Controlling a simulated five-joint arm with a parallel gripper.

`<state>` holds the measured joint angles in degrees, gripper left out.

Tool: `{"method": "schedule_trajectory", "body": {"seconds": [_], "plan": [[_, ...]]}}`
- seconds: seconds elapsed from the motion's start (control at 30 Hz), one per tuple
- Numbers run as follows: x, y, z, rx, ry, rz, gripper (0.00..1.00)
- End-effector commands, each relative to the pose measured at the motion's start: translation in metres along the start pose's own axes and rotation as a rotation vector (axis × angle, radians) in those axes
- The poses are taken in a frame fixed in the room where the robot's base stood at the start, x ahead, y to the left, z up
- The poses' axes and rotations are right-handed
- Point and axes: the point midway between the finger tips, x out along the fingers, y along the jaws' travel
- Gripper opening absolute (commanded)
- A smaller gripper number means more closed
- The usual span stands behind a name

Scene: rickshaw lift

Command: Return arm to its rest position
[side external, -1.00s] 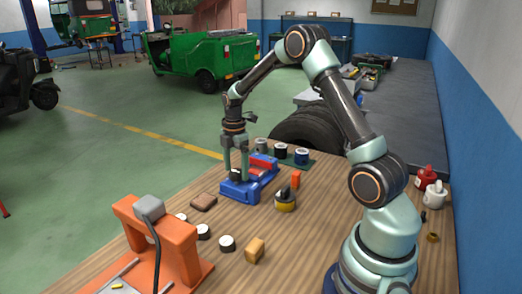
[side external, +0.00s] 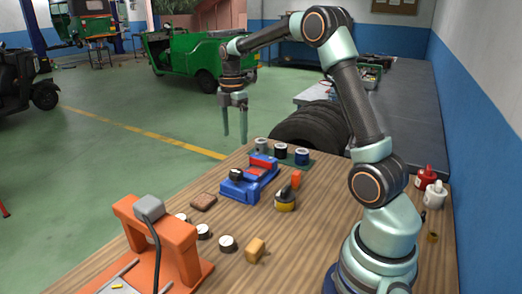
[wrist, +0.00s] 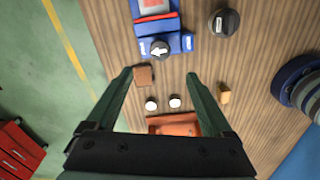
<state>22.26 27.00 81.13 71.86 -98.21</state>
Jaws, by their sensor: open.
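My gripper (side external: 234,135) is raised well above the table's far left edge in the side view, its two fingers pointing down and apart, with nothing between them. In the wrist view my gripper (wrist: 158,75) is also open and empty. Below it on the table stands a blue fixture (side external: 248,181) with a red part and a dark round knob (side external: 236,173). The fixture also shows at the top of the wrist view (wrist: 143,28), with the knob (wrist: 159,48) bearing a white arrow.
An orange frame (side external: 165,240) stands at the table's near left. A brown block (side external: 203,201), several white-topped discs (side external: 227,243), a tan block (side external: 255,250) and a dark-and-yellow round item (side external: 285,200) lie about. Red (side external: 426,178) and white (side external: 435,195) bottles stand at right. Air around my gripper is clear.

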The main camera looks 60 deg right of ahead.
Motion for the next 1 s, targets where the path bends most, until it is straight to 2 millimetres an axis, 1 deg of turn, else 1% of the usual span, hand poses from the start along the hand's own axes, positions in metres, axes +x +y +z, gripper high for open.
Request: {"method": "schedule_trajectory", "body": {"seconds": [0.17, 0.27, 0.37, 0.43, 0.6, 0.7, 0.83, 1.0], "plan": [[0.000, 0.000, 0.000, 0.000, 0.000, 0.000, 0.85], [-0.003, -0.002, -0.003, 0.016, -0.001, 0.008, 0.85], [-0.014, -0.009, -0.014, 0.077, -0.003, 0.033, 0.85], [-0.026, -0.018, -0.026, 0.152, -0.001, 0.064, 0.85], [-0.053, -0.052, -0.059, 0.391, 0.028, 0.155, 0.85], [-0.063, -0.074, -0.077, 0.535, 0.061, 0.203, 0.85], [-0.070, -0.104, -0.097, 0.722, 0.123, 0.260, 0.85], [-0.070, -0.144, -0.117, 0.962, 0.231, 0.312, 0.85]]}}
